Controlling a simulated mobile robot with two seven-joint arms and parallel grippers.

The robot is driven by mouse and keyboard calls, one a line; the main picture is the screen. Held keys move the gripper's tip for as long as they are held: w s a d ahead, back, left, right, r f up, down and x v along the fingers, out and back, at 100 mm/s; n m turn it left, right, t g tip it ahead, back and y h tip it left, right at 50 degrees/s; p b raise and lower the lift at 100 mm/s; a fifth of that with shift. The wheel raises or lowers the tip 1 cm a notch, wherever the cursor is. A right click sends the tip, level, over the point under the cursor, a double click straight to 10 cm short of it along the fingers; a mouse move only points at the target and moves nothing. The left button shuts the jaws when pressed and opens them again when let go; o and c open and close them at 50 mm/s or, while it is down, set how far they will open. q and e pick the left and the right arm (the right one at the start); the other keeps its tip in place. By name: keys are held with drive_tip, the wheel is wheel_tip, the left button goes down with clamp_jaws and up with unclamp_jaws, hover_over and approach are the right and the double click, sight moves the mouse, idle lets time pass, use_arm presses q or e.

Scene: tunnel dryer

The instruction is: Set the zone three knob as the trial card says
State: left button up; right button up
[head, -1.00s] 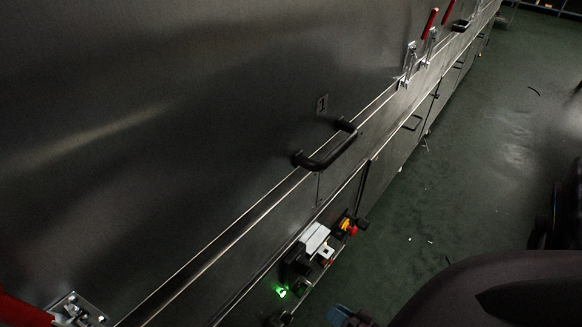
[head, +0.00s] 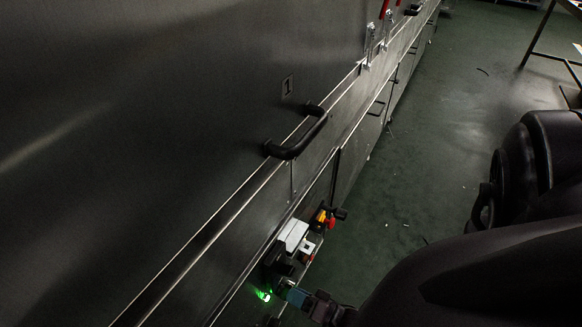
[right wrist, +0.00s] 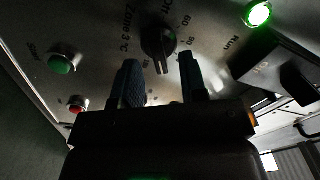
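The zone three knob (right wrist: 160,44) is black and round with a raised grip, in the upper middle of the right wrist view. "Zone 3 °C" and scale numbers, among them 60 and 90, are printed beside it. My right gripper (right wrist: 161,78) is open, its two blue-tipped fingers pointing at the knob, one to each side and a little below it. They look apart from it, though depth is hard to judge. In the head view my right gripper (head: 285,290) is at the control panel's near end and the knob cannot be made out. No trial card is recognisable. My left gripper is out of view.
A lit green lamp (right wrist: 258,14), a green button (right wrist: 62,62) and a red button (right wrist: 78,103) surround the knob. A black switch box (right wrist: 268,68) is to its right. A black door handle (head: 297,133) projects above the panel. Floor (head: 425,150) is open beside the dryer.

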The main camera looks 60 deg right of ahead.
drive_tip(key=shift+w+a, duration=0.1)
drive_tip(key=shift+w, duration=0.7)
clamp_jaws()
